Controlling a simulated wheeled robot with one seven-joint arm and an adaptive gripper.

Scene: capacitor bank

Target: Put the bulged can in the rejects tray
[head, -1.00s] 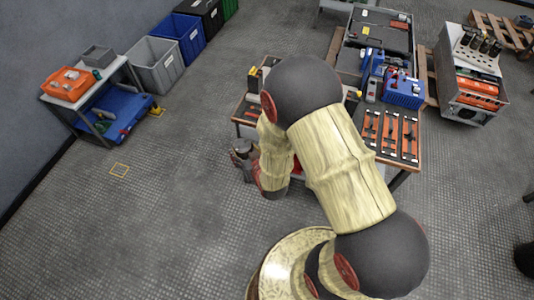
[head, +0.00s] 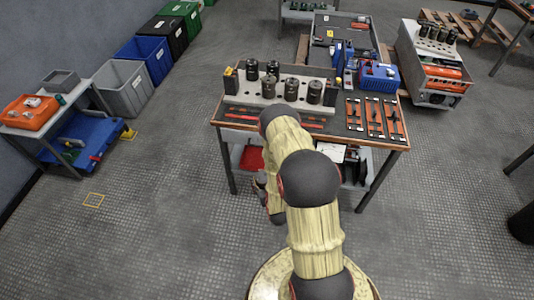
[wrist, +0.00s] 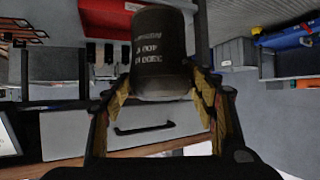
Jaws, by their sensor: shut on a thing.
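My gripper (wrist: 160,100) is shut on a dark grey can (wrist: 160,55) with pale lettering, held between its two fingers in the wrist view. I cannot make out a bulge on it. In the head view my gripper (head: 261,186) is small and partly hidden by my arm, in front of the workbench's left part and below its top. A red tray (head: 252,158) shows on the shelf under the bench. An orange tray (head: 30,112) and a small grey tray (head: 61,80) stand on the cart at left. I cannot read which is the rejects tray.
The workbench (head: 385,143) carries a light rack (head: 240,99) with several dark cans, plus orange strips at right. Grey, blue, black and green bins line the left wall. Open floor lies between cart and bench. A cabinet (head: 437,75) stands at back right.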

